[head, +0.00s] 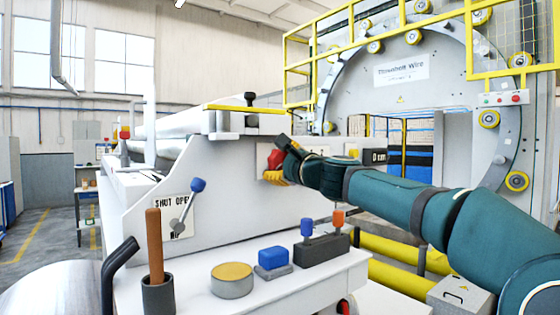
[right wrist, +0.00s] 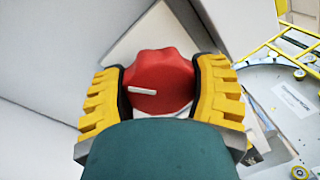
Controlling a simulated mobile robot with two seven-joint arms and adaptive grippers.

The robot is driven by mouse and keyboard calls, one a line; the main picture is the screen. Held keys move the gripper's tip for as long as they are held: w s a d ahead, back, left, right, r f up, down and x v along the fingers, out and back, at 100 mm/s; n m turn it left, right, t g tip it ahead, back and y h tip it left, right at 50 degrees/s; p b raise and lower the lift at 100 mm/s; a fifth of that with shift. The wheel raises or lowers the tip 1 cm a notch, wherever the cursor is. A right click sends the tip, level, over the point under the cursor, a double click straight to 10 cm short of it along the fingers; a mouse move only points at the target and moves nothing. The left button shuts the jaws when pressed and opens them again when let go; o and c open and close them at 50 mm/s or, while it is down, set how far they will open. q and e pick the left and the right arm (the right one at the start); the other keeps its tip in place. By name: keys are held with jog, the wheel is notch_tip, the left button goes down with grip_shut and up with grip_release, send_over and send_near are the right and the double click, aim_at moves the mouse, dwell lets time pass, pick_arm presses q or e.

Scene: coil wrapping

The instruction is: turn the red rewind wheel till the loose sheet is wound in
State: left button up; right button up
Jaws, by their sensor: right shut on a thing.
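The red rewind wheel (right wrist: 160,80) is a lobed red knob with a white pointer mark, set on a pale plate (right wrist: 150,35) on the machine's side. In the head view the wheel (head: 275,159) is partly hidden by my right gripper (head: 277,172). In the right wrist view my right gripper (right wrist: 162,92) has its yellow ribbed fingers shut on the wheel, one at each side. The white pointer lies nearly level, toward the left. I cannot make out the loose sheet for certain. My left gripper is not in view.
A lever (head: 188,200) stands at the "SHUT OPEN" plate. The front shelf holds a wooden-handled tool (head: 154,245) in a cup, a round tin (head: 232,280), a blue block (head: 273,258) and a dark block (head: 320,250). Yellow rails (head: 395,262) run low at right. A large ring machine (head: 450,110) stands behind.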

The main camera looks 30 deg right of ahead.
dwell(0.5)
jog(key=o, duration=1.2)
jog(key=shift+s, duration=0.1)
jog(key=s, duration=0.8)
jog(key=s+f, duration=0.1)
jog(key=s, duration=0.2)
jog(key=shift+s+d+f, duration=0.1)
jog(key=shift+s+d, duration=0.05)
jog(key=shift+s, duration=0.25)
